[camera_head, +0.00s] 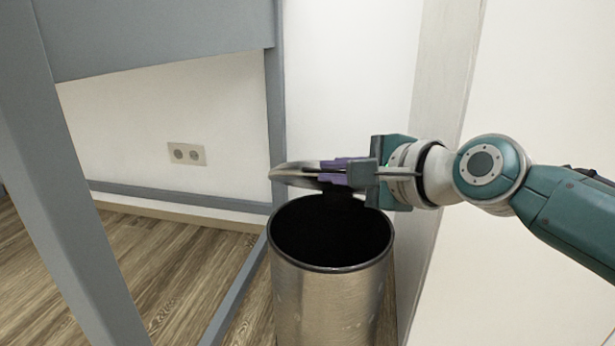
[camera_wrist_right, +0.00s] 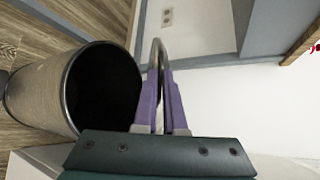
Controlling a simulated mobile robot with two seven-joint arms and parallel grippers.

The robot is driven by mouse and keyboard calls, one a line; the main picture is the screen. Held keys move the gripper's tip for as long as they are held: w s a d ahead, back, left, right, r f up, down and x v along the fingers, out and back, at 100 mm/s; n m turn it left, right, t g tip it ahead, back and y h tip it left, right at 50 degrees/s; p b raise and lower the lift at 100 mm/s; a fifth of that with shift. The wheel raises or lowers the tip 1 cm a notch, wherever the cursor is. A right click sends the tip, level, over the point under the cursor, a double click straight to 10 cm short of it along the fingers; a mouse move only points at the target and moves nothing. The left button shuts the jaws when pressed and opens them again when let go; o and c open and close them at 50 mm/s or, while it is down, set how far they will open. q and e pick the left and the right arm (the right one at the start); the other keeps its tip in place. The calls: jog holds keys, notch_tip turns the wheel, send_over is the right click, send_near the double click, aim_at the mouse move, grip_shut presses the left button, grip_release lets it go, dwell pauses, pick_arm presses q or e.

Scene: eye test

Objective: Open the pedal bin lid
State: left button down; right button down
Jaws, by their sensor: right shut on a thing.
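The pedal bin (camera_head: 325,300) is a metal cylinder standing on the floor, with a dark, open mouth. Its lid (camera_head: 290,176) is raised above the back of the rim and tilted, seen nearly edge-on. My right gripper (camera_head: 335,173) comes in from the right and is shut on the lid's edge, its purple fingers on either side. In the right wrist view the bin (camera_wrist_right: 38,95) lies at the left, and the lid (camera_wrist_right: 157,58) shows as a thin curved edge between the fingers (camera_wrist_right: 160,100). My left gripper is in neither view.
A grey table frame (camera_head: 70,180) stands at the left, with a low bar (camera_head: 237,290) close beside the bin. A white wall with a socket (camera_head: 187,154) is behind. A pale panel (camera_head: 440,130) stands close at the right. Wooden floor (camera_head: 185,275) is clear at the lower left.

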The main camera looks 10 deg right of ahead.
jog(key=shift+w+d+r, duration=0.1)
jog(key=shift+w+r, duration=0.05)
jog(key=shift+r, duration=0.1)
jog(key=c, duration=1)
grip_release()
jog(key=p+v, duration=0.7)
jog(key=v, duration=0.3)
jog(key=shift+f, duration=0.1)
